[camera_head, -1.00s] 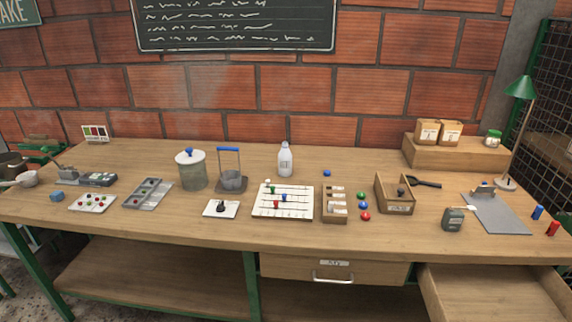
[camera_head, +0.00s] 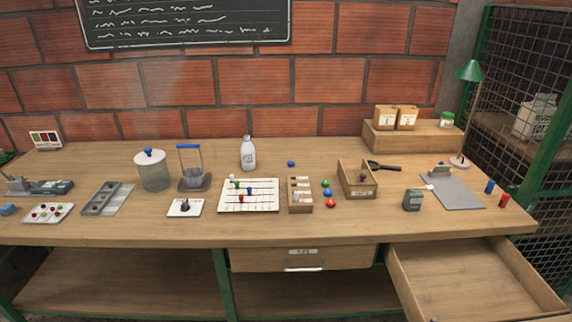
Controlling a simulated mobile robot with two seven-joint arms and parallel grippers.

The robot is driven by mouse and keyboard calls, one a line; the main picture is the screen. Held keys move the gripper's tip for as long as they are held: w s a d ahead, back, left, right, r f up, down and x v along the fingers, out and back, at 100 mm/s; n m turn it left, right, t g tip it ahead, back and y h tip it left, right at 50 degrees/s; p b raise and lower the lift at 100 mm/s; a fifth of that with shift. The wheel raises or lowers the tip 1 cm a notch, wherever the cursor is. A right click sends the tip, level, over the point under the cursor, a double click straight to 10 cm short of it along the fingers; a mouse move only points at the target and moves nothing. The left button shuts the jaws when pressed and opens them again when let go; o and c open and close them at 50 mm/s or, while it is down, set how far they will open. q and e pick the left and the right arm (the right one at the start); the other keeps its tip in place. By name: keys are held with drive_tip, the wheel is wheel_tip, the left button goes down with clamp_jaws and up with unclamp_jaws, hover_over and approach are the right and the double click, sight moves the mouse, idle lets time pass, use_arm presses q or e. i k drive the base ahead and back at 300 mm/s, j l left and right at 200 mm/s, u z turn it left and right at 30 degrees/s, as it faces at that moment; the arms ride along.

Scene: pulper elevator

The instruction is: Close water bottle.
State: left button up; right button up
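A white bottle (camera_head: 248,155) with a narrow neck stands upright at the back middle of the wooden table (camera_head: 330,225). I cannot make out clearly whether its mouth is covered. A small flat blue round piece (camera_head: 291,164), which looks like a cap, lies on the table to the right of the bottle, apart from it. Neither of my grippers is in view.
In front of the bottle are a white board with pegs (camera_head: 249,207), a small wooden box (camera_head: 299,207) and colored balls. A glass jar (camera_head: 153,175) stands to the left. An open wooden drawer (camera_head: 470,275) juts out at the lower right.

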sight(248, 156)
drive_tip(key=i+l+u, duration=0.2)
drive_tip(key=u, duration=0.25)
drive_tip(key=i+l+u, duration=0.4)
drive_tip(key=k+j, duration=0.05)
drive_tip(key=j, duration=0.05)
